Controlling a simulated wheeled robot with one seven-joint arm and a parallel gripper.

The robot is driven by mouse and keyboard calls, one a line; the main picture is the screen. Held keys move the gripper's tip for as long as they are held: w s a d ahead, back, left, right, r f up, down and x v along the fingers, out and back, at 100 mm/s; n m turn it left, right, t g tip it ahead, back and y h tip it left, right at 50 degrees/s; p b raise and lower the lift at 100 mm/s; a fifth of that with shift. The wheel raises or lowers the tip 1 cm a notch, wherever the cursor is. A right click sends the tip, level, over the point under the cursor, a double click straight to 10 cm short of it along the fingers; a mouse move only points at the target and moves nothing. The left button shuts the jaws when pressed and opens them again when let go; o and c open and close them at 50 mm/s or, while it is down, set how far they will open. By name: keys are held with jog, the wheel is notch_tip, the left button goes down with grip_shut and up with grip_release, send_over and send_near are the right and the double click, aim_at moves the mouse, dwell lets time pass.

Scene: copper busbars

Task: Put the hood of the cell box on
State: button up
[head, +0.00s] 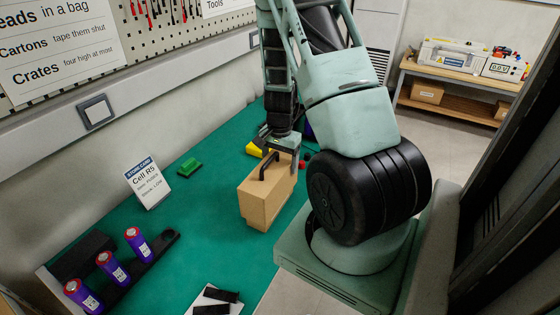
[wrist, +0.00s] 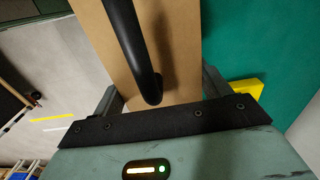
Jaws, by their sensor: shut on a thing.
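The hood is a tan box (head: 266,203) with a black arched handle (head: 268,163) on top. It stands upright over the green mat near the bench's right side; whether it touches the mat I cannot tell. My gripper (head: 284,152) is at its upper far end. In the wrist view the fingers lie on both sides of the tan hood (wrist: 182,40), shut on it, with the handle (wrist: 135,45) between them. At the lower left, several purple cells with red tops, one of them here (head: 138,243), stand in a black holder (head: 160,250).
A yellow object (head: 254,149) is behind the hood. A white sheet with black pieces (head: 215,300) lies at the front. The mat between hood and cells is clear.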

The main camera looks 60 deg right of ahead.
jog(key=shift+f, duration=0.1)
jog(key=o, duration=1)
jog(key=shift+o, duration=0.2)
notch_tip(320, 180, up, 17)
jog(key=p, duration=0.1)
jog(key=shift+r, duration=0.2)
